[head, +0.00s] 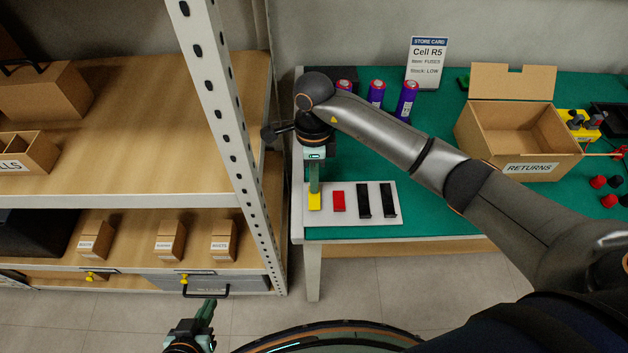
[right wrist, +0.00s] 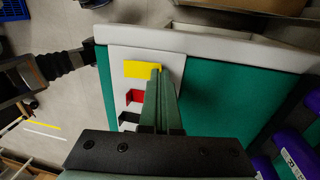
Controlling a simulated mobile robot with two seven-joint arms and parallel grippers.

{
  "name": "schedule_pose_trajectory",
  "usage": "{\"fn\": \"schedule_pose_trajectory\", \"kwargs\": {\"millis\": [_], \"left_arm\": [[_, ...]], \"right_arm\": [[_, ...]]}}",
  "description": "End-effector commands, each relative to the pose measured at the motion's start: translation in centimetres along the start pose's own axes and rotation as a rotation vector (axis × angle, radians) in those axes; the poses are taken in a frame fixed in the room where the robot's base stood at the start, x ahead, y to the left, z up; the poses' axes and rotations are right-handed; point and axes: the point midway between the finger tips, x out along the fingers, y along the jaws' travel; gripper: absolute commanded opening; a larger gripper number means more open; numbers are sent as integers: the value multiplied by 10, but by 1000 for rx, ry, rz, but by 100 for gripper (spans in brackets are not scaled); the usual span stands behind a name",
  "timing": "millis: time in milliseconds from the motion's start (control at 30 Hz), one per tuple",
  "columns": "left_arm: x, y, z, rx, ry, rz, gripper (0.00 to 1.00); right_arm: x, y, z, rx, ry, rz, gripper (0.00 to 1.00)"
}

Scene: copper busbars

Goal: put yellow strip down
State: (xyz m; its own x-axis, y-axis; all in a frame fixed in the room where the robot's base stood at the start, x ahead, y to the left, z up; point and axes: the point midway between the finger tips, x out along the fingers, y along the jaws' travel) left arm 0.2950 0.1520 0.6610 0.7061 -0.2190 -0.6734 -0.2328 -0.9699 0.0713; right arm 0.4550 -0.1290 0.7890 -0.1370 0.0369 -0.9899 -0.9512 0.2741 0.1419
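The yellow strip (head: 315,202) is at the left end of a white board (head: 345,217) on the green table, left of a red piece (head: 338,201). It also shows in the right wrist view (right wrist: 138,69). My right gripper (head: 314,188) points down at the strip. In the right wrist view its fingers (right wrist: 159,74) are close together at the strip's right end and look shut on it. I cannot tell whether the strip touches the board. My left gripper (head: 208,306) is low, in front of the shelf, away from the table; its finger gap is not clear.
Two black pieces (head: 376,201) stand right of the red one on the board. Purple-and-red cylinders (head: 376,94), a store card (head: 426,62) and an open RETURNS box (head: 520,138) are behind. A shelf post (head: 222,120) rises left of the table.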

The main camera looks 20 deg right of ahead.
Motion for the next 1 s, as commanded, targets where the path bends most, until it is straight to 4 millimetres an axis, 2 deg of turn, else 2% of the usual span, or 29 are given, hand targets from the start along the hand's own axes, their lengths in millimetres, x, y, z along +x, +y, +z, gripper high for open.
{"fn": "schedule_pose_trajectory", "kwargs": {"millis": [100,467,733,1000], "left_arm": [[0,0,-1,0,2,0,0],[2,0,1,1,4,1,0],[1,1,-2,1,4,2,0],[0,1,-3,1,5,3,0]], "right_arm": [[8,-1,0,-1,-2,-1,0],[13,-3,0,-1,-2,-3,0],[11,-2,0,-1,-2,-2,28],[10,-2,0,-1,-2,-2,29]]}}
